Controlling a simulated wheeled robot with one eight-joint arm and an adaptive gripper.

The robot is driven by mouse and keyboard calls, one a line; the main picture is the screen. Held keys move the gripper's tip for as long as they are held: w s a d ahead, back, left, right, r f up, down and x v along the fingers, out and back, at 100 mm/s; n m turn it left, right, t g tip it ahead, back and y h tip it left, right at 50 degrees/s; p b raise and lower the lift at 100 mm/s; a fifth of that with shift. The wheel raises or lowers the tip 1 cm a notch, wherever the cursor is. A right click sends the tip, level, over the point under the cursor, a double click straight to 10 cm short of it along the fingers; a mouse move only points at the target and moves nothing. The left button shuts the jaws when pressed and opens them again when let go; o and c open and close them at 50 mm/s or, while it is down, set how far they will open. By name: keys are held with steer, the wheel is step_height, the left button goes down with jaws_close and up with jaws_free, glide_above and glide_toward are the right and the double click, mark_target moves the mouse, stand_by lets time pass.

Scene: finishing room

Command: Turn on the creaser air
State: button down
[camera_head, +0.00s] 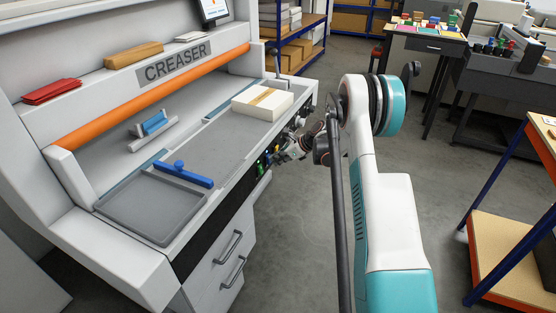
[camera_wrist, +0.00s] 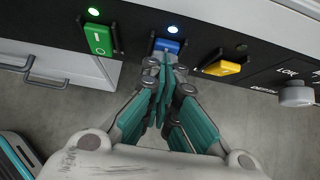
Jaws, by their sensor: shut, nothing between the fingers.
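The creaser (camera_head: 120,262) is a large light-grey machine with an orange bar and a CREASER sign. Its front panel carries a green switch marked I (camera_wrist: 98,39), a blue switch (camera_wrist: 168,46) and a yellow switch (camera_wrist: 222,68). Lamps above the green and blue switches are lit; I see no lit lamp at the yellow one. No label reading air is visible. My gripper (camera_wrist: 164,62) is shut and empty, with its fingertips at the blue switch's lower edge, partly hiding it. I cannot tell whether they touch. In the head view my gripper (camera_head: 288,153) is small beside the panel.
A grey knob (camera_wrist: 296,94) sits right of the switches. A grey tray (camera_head: 150,212) with a blue-handled tool (camera_head: 183,173) and a white stack (camera_head: 262,103) rest on the creaser. Drawers (camera_head: 222,262) lie below the panel. An orange-and-blue shelf unit (camera_head: 507,240) stands right; open floor lies between.

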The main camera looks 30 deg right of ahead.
steer(key=shift+r, duration=0.8)
steer(key=p+v, duration=0.3)
steer(key=v, duration=1)
steer(key=shift+r, duration=0.2)
steer(key=shift+w+a, duration=0.15)
steer(key=shift+a, duration=0.1)
